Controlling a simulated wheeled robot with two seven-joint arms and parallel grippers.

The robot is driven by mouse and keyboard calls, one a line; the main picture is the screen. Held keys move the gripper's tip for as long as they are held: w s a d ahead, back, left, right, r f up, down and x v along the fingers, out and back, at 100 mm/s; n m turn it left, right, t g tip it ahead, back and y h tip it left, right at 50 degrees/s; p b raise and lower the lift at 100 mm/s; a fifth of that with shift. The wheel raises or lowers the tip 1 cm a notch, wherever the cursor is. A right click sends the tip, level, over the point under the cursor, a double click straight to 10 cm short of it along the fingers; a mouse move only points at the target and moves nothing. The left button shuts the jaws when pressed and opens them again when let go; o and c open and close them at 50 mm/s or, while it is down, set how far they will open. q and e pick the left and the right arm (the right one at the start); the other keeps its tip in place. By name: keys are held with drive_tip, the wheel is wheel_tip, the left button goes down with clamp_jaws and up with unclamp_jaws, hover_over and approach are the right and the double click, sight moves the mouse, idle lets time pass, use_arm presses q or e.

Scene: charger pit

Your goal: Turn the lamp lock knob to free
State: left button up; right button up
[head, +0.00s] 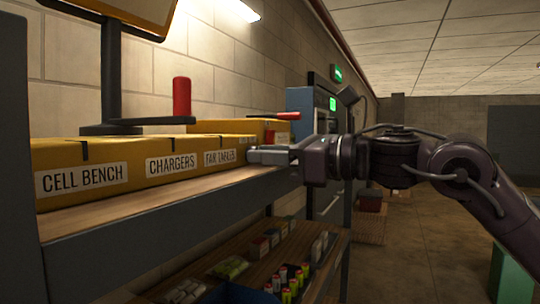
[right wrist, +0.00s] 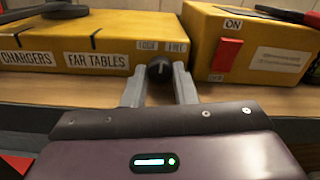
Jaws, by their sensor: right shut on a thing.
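The lamp lock knob (right wrist: 160,71) is a small dark round knob with a pale mark on the front of a yellow box (right wrist: 85,45). It sits below the LOCK label (right wrist: 147,46) and the FREE label (right wrist: 176,47). The pale mark points roughly upward; I cannot tell exactly which label it favours. My right gripper (right wrist: 159,76) is shut on the knob, one finger on each side. In the head view my right gripper (head: 255,155) reaches in from the right to the box front and hides the knob. My left gripper is not in view.
A second yellow box (right wrist: 250,50) with a red ON switch (right wrist: 226,54) stands to the right. The shelf (head: 160,204) runs below the boxes. A lower shelf (head: 235,258) holds batteries and small boxes. A dark stand (head: 110,75) rises behind. The floor at right is mostly clear.

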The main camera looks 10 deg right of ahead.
drive_tip(key=m, duration=0.3)
drive_tip(key=o, duration=0.7)
drive_tip(key=shift+a, duration=0.1)
drive_tip(key=shift+w, duration=0.1)
drive_tip(key=b+v, duration=0.4)
drive_tip(key=v, duration=0.3)
drive_tip(key=shift+s+d+b, duration=0.25)
drive_tip(key=shift+d+b, duration=0.1)
